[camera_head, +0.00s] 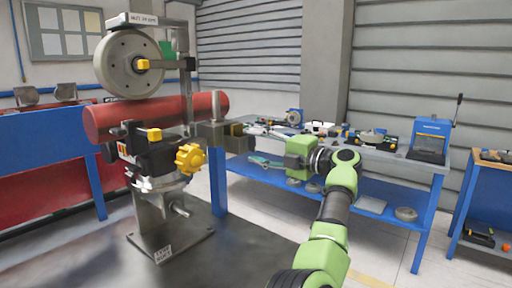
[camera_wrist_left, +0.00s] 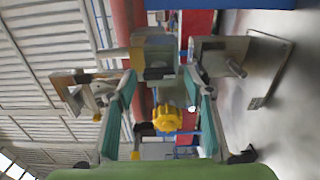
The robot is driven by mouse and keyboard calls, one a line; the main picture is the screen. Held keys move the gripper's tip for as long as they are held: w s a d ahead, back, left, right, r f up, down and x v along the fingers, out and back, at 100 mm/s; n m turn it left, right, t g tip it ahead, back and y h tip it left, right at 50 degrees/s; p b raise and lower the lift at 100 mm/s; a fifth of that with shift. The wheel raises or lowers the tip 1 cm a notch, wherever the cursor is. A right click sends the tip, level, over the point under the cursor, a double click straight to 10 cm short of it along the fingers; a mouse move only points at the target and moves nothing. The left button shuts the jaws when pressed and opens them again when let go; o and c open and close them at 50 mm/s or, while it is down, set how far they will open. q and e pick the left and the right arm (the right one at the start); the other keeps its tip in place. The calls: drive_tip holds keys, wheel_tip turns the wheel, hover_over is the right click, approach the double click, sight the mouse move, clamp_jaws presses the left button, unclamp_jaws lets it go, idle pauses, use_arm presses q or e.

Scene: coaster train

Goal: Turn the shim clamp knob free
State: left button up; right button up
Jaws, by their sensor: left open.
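The shim clamp knob is a yellow lobed knob (camera_head: 190,158) on the right side of a dark clamp block (camera_head: 150,155) on a metal stand. In the left wrist view the yellow knob (camera_wrist_left: 167,114) shows between the two teal fingers. My left gripper (camera_head: 260,161) is to the right of the knob in the head view, with a clear gap between them. It is open and empty; its spread fingers also show in the left wrist view (camera_wrist_left: 160,80). Part of the gripper is hidden behind its own wrist. My right gripper is not in view.
A red cylinder (camera_head: 160,115) lies above the clamp, below a large grey wheel (camera_head: 128,64). A metal bracket with a dark block (camera_head: 237,138) stands between knob and gripper in the picture. A blue workbench (camera_head: 395,210) with tools is behind my arm.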

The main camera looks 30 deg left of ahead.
use_arm(q)
drive_tip(key=d, duration=0.7)
drive_tip(key=shift+s, duration=0.25)
drive_tip(key=shift+a, duration=0.1)
